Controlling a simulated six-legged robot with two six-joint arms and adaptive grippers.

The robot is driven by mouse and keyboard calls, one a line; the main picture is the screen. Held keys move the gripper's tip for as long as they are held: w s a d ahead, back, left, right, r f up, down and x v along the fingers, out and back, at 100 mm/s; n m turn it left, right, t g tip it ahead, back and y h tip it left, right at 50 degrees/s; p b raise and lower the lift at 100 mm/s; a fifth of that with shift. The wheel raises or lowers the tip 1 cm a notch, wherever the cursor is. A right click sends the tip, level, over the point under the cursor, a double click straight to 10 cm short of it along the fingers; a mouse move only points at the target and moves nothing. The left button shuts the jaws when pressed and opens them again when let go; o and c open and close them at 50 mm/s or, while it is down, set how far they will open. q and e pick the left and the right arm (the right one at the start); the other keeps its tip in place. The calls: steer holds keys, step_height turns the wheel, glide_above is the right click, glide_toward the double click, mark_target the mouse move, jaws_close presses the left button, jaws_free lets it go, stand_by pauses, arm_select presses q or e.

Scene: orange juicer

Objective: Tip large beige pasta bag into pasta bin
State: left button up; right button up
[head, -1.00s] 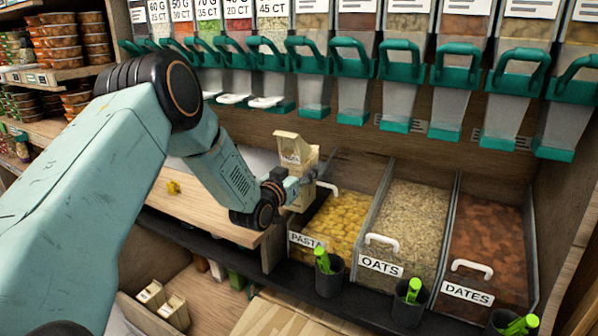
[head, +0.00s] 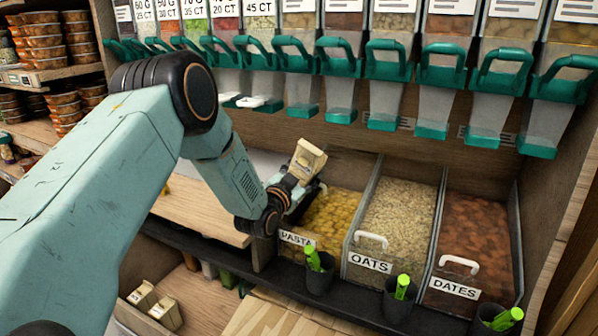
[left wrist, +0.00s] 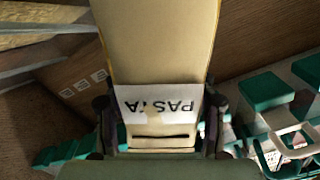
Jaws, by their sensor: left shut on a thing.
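My left gripper (head: 293,192) is shut on the large beige pasta bag (head: 305,161) above the left edge of the pasta bin (head: 340,212). The bag leans to the right, with its top end higher than the gripper. In the left wrist view the bag (left wrist: 158,40) sits between the two fingers of my gripper (left wrist: 158,118), and its PASTA label appears upside down. The bin is open, labelled PASTA, and holds yellow pasta. Its left part is hidden behind my gripper. My right gripper is not in view.
The oats bin (head: 402,222) and dates bin (head: 480,245) stand to the right. Green-handled dispensers (head: 390,75) hang above. A wooden counter (head: 195,212) lies left of the pasta bin. Dark cups with green scoops (head: 318,270) hang along the front. Two beige bags (head: 153,303) stand low at left.

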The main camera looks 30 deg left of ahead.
arm_select(q)
steer(key=m, duration=0.1)
steer(key=f+m, duration=0.1)
steer(key=m, duration=0.2)
steer(key=shift+a+f, duration=0.35)
steer(key=shift+f, duration=0.05)
step_height(320, 180, down, 3)
steer(key=m+b, duration=0.2)
steer(key=m, duration=0.2)
steer(key=shift+d+m, duration=0.15)
steer(key=shift+m, duration=0.25)
steer(key=shift+d+f+m, duration=0.1)
steer(key=shift+f+m, duration=0.35)
steer(key=shift+m, duration=0.15)
steer(key=m, duration=0.2)
steer(key=d+f+m+p, duration=0.1)
steer(key=m, duration=0.1)
steer(key=f+m+p, duration=0.1)
steer(key=m, duration=0.1)
steer(key=shift+d, duration=0.2)
